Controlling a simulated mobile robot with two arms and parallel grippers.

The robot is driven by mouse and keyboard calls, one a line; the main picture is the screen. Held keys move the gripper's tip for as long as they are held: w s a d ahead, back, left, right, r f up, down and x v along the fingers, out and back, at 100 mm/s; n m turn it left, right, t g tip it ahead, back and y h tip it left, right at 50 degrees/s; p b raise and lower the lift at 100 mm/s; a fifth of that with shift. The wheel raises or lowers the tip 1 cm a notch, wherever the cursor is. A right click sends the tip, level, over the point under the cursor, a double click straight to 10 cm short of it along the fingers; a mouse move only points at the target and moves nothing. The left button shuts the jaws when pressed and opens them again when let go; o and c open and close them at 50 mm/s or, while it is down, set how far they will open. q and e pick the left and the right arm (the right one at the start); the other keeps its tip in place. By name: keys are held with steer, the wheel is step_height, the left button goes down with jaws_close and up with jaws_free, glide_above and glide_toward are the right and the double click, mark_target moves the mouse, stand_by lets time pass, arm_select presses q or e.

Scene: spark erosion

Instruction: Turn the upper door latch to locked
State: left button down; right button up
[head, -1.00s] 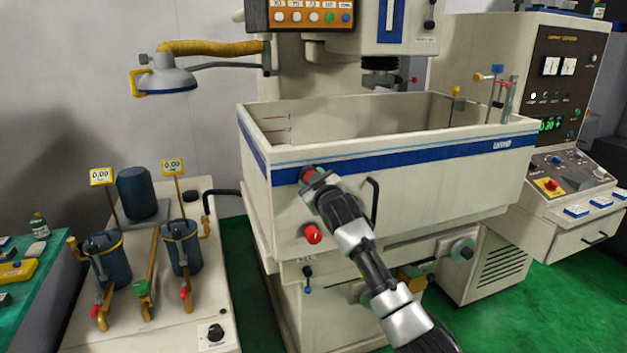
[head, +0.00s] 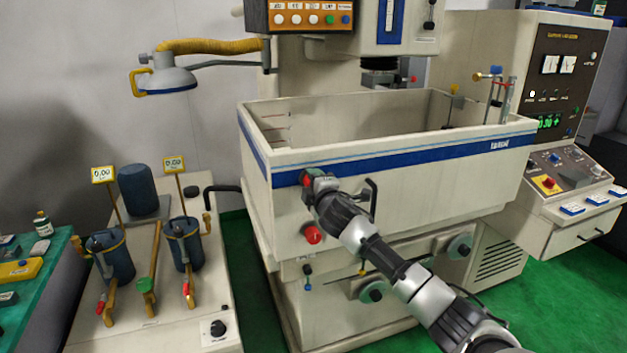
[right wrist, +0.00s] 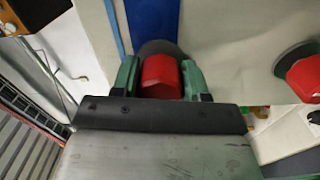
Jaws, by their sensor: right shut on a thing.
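The upper door latch (head: 306,180) is a red knob on the front of the cream tank (head: 420,178), at the left end of its blue stripe. My right gripper (head: 313,183) is at this latch. In the right wrist view the red latch (right wrist: 161,77) sits between the two green fingers of my right gripper (right wrist: 160,80), which is shut on it. The dark round base behind the knob is partly hidden. A lower red latch (head: 312,235) is below it and also shows in the right wrist view (right wrist: 300,75). My left gripper is not in view.
A black handle (head: 372,196) stands out from the tank front, close to my right arm. A filter unit (head: 205,280) with blue canisters is at the left. A control console (head: 570,180) is at the right. Green floor shows between the machines.

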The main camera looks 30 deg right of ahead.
steer(key=shift+n+p, duration=0.5)
steer(key=shift+n, duration=1.1)
steer(key=o, duration=0.9)
steer(key=shift+o, duration=0.2)
steer(key=shift+s, duration=0.1)
steer(key=b+v, duration=0.4)
steer(key=v, duration=0.6)
steer(key=shift+s, duration=0.3)
steer(key=shift+f, duration=0.15)
